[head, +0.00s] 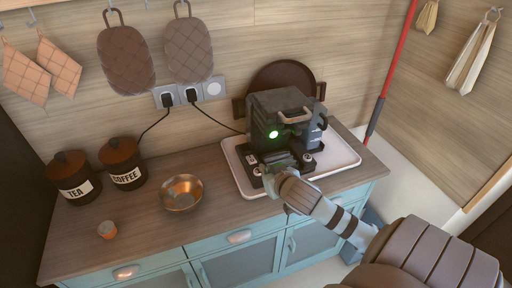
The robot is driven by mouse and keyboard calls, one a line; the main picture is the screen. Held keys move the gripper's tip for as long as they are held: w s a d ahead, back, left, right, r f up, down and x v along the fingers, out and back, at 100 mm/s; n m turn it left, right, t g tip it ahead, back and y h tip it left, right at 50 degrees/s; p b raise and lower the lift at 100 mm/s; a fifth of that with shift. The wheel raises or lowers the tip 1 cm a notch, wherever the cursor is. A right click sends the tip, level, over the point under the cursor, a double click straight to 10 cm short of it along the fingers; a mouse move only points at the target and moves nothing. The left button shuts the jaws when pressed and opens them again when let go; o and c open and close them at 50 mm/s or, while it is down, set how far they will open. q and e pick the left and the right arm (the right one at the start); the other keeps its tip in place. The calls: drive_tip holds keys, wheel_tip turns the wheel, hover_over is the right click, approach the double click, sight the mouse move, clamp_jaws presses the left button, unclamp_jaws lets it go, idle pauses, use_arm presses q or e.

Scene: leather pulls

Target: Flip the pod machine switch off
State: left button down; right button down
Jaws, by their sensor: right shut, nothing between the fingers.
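The pod machine (288,107) is a dark boxy appliance with a grey handle on top. It stands on a white tray (344,160) at the right of the counter. A green light (273,134) glows on its front. My right gripper (270,172) is shut and empty, low at the front of the machine. It covers part of the machine's base, and I cannot tell whether it touches it. I cannot make out the switch clearly. My left gripper is not in view.
A dark round tray (283,76) leans behind the machine. Cords run to a wall socket (190,94). The front-left counter is mostly clear.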

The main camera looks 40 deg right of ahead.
drive_tip(key=shift+m+t, duration=0.3)
drive_tip(key=shift+t, duration=0.3)
drive_tip(key=w+d+r, duration=0.2)
drive_tip(key=w+r, duration=0.1)
drive_tip(key=shift+w+d+r, duration=0.25)
drive_tip(key=shift+d, duration=0.1)
drive_tip(key=b, duration=0.2)
hover_over(256, 163)
drive_tip(key=f, duration=0.5)
drive_tip(key=shift+w, duration=0.35)
drive_tip(key=shift+s+a+f, duration=0.1)
drive_tip(key=shift+s+f, duration=0.1)
drive_tip(key=shift+f, duration=0.4)
drive_tip(key=shift+s+f, duration=0.15)
drive_tip(key=shift+f, duration=0.45)
drive_tip(key=shift+s+f, duration=0.15)
drive_tip(key=shift+f, duration=0.25)
